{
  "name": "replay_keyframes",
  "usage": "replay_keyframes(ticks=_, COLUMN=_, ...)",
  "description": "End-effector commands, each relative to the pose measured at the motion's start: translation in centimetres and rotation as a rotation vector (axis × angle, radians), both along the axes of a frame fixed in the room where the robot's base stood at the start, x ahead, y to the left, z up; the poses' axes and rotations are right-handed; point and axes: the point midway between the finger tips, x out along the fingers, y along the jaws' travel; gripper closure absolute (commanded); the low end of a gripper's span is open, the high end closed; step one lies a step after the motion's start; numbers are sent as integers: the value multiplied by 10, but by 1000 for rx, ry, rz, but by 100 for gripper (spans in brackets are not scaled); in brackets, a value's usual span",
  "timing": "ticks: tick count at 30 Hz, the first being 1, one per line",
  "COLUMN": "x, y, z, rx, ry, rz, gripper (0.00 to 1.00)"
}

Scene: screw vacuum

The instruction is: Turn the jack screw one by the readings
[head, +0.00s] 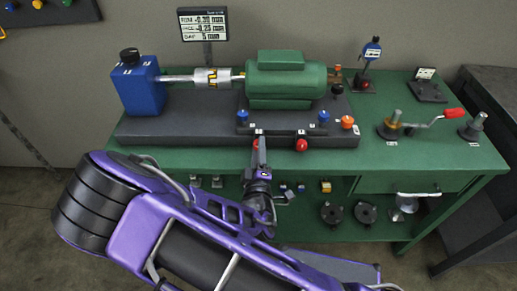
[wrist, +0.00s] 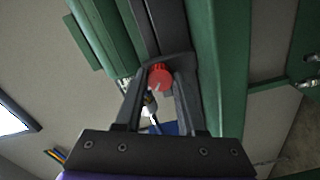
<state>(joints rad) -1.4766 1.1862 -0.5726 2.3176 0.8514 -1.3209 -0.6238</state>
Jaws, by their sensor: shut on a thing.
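My gripper (head: 260,148) is at the front edge of the dark base plate (head: 190,130), below the left end of the green motor (head: 286,78). In the wrist view my gripper (wrist: 157,82) is shut on a red jack screw knob (wrist: 160,76), which sits between the fingertips. In the head view the fingers mostly hide this knob. A second red knob (head: 301,145) stands to the right on the same front edge, apart from my gripper. The readout sign (head: 203,24) shows a rim value near -0.30 mm and a second line near -0.23 mm; the small text is blurred.
Blue knobs (head: 242,116) stand just behind my gripper, and an orange knob (head: 347,122) is at the plate's right end. A blue pump (head: 138,88) is at left. A crank with a red handle (head: 453,114) stands on the green bench (head: 420,158) at right.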

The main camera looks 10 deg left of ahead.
Motion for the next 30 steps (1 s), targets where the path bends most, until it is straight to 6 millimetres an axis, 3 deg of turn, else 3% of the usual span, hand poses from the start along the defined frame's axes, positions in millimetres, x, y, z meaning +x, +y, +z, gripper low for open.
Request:
replay_keyframes(ticks=15, x=1, y=0, z=1, rx=-374, ry=-93, rz=-1, gripper=100)
replay_keyframes(ticks=30, x=1, y=0, z=1, rx=-471, ry=-116, rz=-1, gripper=100)
